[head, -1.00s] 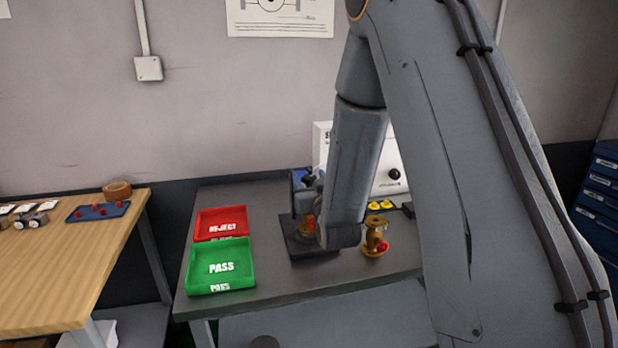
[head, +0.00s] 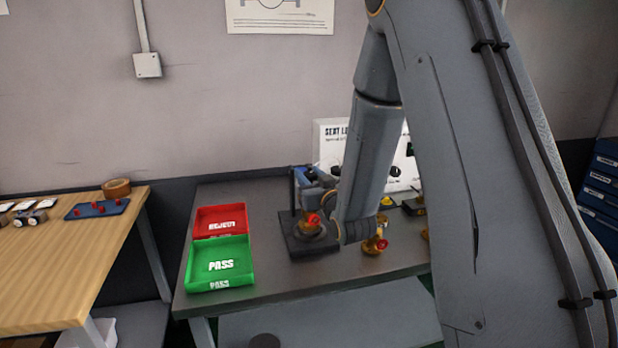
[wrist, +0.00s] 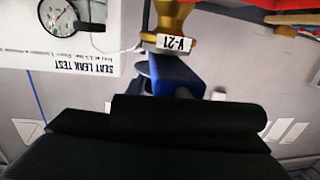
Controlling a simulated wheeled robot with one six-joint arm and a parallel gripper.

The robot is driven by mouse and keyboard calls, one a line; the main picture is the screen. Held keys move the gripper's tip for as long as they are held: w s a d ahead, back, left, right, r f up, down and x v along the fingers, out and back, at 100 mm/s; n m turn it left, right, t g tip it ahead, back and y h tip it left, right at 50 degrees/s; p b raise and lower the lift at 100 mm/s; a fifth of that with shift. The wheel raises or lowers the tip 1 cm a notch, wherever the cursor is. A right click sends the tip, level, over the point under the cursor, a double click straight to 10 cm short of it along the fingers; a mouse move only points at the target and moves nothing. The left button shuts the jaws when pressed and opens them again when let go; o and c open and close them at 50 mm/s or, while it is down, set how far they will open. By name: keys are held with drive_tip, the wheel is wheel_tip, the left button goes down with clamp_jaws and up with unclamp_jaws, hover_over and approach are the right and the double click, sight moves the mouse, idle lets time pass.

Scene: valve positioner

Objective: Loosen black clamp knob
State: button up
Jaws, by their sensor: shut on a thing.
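The clamp fixture (head: 290,240) stands on the grey bench with a dark base and blue upper part. A brass valve with a red handle (head: 312,224) sits upright in it. In the wrist view the valve (wrist: 172,16) carries a V-21 tag, and the blue clamp arm (wrist: 175,77) is just below it. My gripper (head: 318,192) is at the upper part of the fixture, beside and above the valve. Its dark jaws fill the lower wrist view. They are shut on the black clamp knob, which the jaws themselves hide.
A green PASS tray (head: 220,285) and a red REJECT tray (head: 220,209) lie left of the fixture. Another brass valve (head: 375,243) stands close right of my wrist. A white seat leak test panel (head: 330,132) stands behind, with a gauge (wrist: 57,20) in the wrist view.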

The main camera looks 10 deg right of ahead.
drive_tip(key=n+g+y, duration=0.1)
drive_tip(key=n+y, duration=0.1)
drive_tip(key=y, duration=0.2)
drive_tip(key=n+g+y, duration=0.2)
drive_tip(key=n+y, duration=0.1)
drive_tip(key=y, duration=0.1)
drive_tip(key=shift+d+b, duration=0.2)
drive_tip(key=shift+b, duration=0.15)
drive_tip(key=n+g+y, duration=0.5)
drive_tip(key=g, duration=0.1)
drive_tip(key=shift+a+f+n+y, duration=0.1)
drive_tip(key=shift+n+y, duration=0.3)
drive_tip(key=n+g+y+b, duration=0.1)
drive_tip(key=g, duration=0.1)
drive_tip(key=n+g+y+b, duration=0.1)
drive_tip(key=n+g, duration=0.1)
drive_tip(key=g, duration=0.1)
drive_tip(key=shift+w+n, duration=0.1)
drive_tip(key=shift+n, duration=0.2)
drive_tip(key=n+g+b, duration=0.3)
drive_tip(key=g, duration=0.1)
drive_tip(key=shift+a+g, duration=0.1)
drive_tip(key=shift+g, duration=0.2)
drive_tip(key=shift+n+g+b, duration=0.6)
drive_tip(key=shift+g, duration=0.7)
drive_tip(key=o, duration=1.1)
drive_tip(key=shift+a, duration=0.1)
drive_tip(key=shift+c, duration=0.2)
